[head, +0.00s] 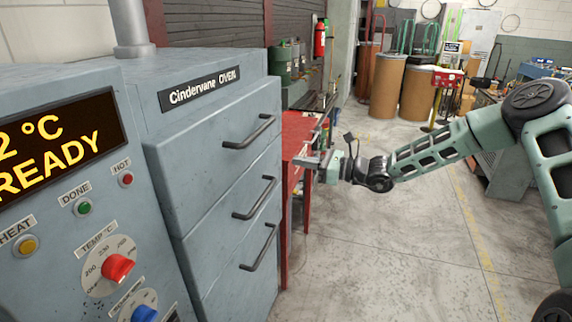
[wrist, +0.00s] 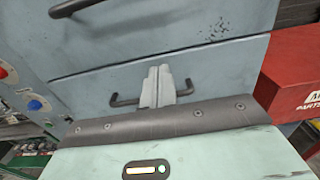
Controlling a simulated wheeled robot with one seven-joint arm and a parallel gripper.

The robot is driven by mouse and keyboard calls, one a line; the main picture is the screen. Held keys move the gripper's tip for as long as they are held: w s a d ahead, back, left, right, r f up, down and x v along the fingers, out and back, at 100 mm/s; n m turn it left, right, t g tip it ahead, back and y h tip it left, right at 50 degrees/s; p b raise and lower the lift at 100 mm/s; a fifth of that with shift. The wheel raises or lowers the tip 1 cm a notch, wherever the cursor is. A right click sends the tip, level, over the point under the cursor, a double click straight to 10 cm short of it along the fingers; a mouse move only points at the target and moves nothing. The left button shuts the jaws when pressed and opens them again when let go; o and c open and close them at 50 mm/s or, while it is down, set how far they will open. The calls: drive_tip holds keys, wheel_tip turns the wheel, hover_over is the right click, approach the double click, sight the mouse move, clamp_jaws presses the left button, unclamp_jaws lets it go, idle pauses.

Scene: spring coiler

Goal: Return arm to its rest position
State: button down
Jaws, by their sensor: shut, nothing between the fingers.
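My gripper (head: 308,162) is in front of the grey-blue oven (head: 215,140), at the far end of my green arm, which reaches in from the right in the head view. In the wrist view my gripper (wrist: 158,86) has its two fingers together with nothing between them. Behind the fingers in that view is a dark drawer handle (wrist: 124,101) on the oven front. The fingers overlap the handle's middle in the picture, and whether they touch it is hidden. In the head view the fingers appear apart from the handles.
The oven front has three drawers with dark bar handles, the top one (head: 249,132) among them; all look shut. A red cabinet (head: 296,140) stands beside the oven. Brown drums (head: 380,80) stand at the back. The concrete floor (head: 400,240) under the arm is clear.

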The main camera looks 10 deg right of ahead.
drive_tip(key=s+a+n+g+h, duration=0.2)
drive_tip(key=s+a+n+g, duration=0.5)
drive_tip(key=s, duration=0.5)
drive_tip(key=s+a+n+g+h, duration=0.2)
drive_tip(key=s+a+n+g, duration=0.3)
drive_tip(key=s+a+n, duration=0.6)
drive_tip(key=s+d+r+n+h, duration=0.1)
drive_tip(key=s+d+n+h, duration=0.2)
drive_tip(key=s+n, duration=0.2)
drive_tip(key=s+d+r+n+t+h, duration=0.1)
drive_tip(key=s+d+n+h, duration=0.2)
drive_tip(key=s, duration=0.5)
drive_tip(key=s+d+r+n+t+h, duration=0.1)
drive_tip(key=s+d+n+h, duration=0.2)
drive_tip(key=s+n, duration=0.3)
drive_tip(key=shift+s+d+r+n+h, duration=0.3)
drive_tip(key=shift+s+d+h, duration=0.1)
drive_tip(key=shift+s+h, duration=0.4)
